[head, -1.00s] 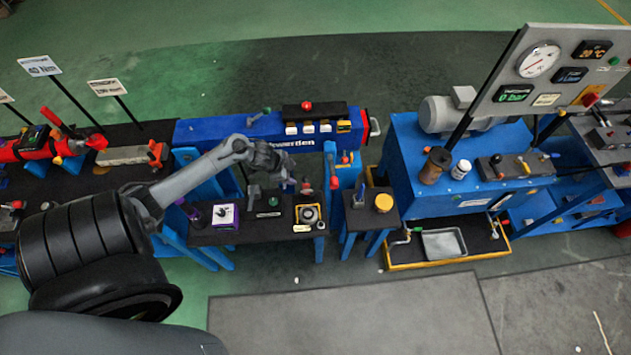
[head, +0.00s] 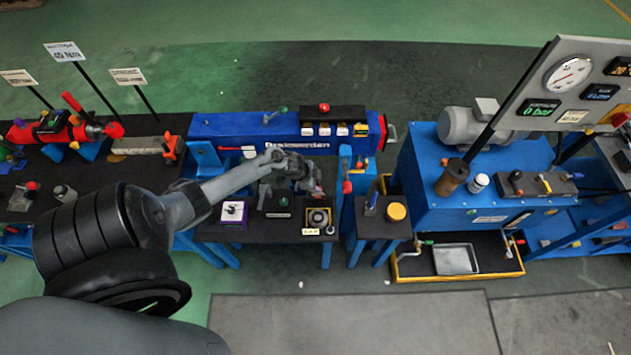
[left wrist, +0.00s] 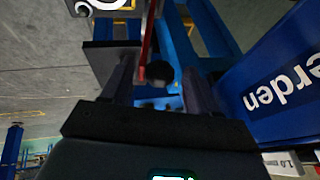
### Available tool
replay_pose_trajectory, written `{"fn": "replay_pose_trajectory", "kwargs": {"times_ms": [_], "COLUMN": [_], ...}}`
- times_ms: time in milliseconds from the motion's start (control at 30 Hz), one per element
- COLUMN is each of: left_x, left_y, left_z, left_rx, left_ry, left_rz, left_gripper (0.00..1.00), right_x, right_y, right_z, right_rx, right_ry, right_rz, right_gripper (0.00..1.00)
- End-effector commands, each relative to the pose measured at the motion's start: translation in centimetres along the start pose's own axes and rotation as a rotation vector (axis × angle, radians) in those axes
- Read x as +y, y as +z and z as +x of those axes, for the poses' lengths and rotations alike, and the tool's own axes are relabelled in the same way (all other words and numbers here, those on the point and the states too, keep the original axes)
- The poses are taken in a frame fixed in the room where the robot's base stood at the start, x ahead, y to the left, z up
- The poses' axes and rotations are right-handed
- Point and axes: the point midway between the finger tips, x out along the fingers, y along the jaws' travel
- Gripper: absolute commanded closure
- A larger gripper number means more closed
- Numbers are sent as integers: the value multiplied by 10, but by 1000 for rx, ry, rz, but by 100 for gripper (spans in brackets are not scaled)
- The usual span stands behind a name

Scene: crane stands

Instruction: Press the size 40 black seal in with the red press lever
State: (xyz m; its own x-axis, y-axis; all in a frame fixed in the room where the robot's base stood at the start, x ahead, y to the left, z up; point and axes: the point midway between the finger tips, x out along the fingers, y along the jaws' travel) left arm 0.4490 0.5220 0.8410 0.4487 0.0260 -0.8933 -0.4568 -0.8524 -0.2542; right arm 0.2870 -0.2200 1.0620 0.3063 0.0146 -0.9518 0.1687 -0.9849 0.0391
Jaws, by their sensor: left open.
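The press fixture (head: 318,217) has a yellow edge and a pale ring on the dark table. Its ring and label also show at the top of the left wrist view (left wrist: 98,5). I cannot make out the black seal or its size mark. A thin red lever (left wrist: 147,38) shows in the left wrist view, with a dark round end at its lower tip. My left gripper (head: 303,184) is open, above and behind the fixture. In the left wrist view its two fingers (left wrist: 160,88) stand on either side of the lever's end; contact is not visible. My right gripper is not in view.
A blue beam (head: 235,130) runs behind the table. A blue post with a red knob (head: 347,187) stands right of the gripper. A small stand with a yellow cap (head: 397,211) is further right. A white-topped purple box (head: 234,211) sits on the table's left.

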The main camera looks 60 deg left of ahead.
Motion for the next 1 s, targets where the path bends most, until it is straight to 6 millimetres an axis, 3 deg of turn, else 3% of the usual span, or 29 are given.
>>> {"fn": "replay_pose_trajectory", "kwargs": {"times_ms": [167, 567, 1000], "left_x": [0, 0, 0], "left_y": [0, 0, -1], "left_z": [0, 0, 0], "left_rx": [0, -1, -1], "left_ry": [0, -1, -6], "left_rz": [0, 0, 3], "left_gripper": [40, 100, 100], "right_x": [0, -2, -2], "right_y": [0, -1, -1], "right_z": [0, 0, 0], "right_rx": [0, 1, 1], "right_ry": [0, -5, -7], "right_rz": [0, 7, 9], "right_gripper": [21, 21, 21]}}
